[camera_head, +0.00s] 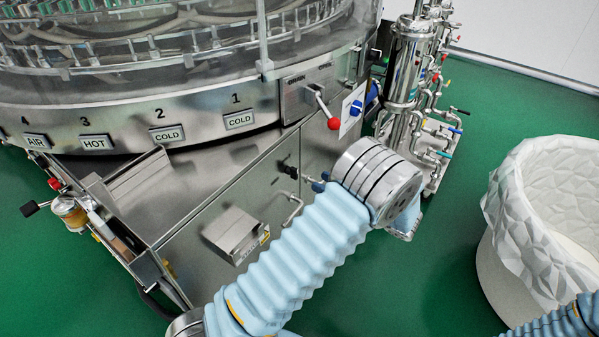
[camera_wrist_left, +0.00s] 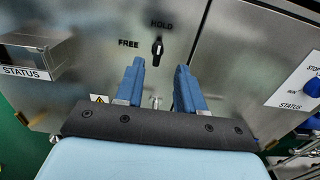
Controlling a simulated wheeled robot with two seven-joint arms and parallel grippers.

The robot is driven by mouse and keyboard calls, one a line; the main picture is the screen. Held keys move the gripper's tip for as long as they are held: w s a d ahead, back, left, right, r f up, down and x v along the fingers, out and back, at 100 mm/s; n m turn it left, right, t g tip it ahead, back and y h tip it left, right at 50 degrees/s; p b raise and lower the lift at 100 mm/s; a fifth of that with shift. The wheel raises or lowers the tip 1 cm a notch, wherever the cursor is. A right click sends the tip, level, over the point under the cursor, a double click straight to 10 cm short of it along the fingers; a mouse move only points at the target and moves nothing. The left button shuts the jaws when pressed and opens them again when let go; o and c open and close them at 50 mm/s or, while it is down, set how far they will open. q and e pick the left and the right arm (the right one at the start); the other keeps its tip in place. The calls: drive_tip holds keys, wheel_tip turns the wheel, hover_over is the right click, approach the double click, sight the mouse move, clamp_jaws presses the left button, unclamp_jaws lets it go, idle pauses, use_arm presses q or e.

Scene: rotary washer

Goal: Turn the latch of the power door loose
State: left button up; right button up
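The latch (camera_wrist_left: 157,48) is a small black knob on the steel door panel, with FREE printed to its left and HOLD above it. It stands about upright, its light mark toward HOLD. The latch also shows in the head view (camera_head: 291,171). My left gripper (camera_wrist_left: 160,67) has its two blue fingers apart with nothing between them. The latch lies just beyond the fingertips, roughly between them in the picture, and looks untouched. In the head view my left gripper (camera_head: 319,184) is mostly hidden by its own wrist. My right gripper is out of view.
A metal handle (camera_head: 293,210) sits below the latch. A STATUS box (camera_head: 236,234) juts from the panel to the left. A red-tipped lever (camera_head: 333,123) and blue switch (camera_head: 356,107) are above. A white bin (camera_head: 500,262) stands on the green floor at right.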

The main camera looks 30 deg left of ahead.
sight(297, 171)
use_arm(q)
drive_tip(key=a, duration=0.8)
drive_tip(key=shift+w+a, duration=0.25)
drive_tip(key=shift+a, duration=0.05)
clamp_jaws()
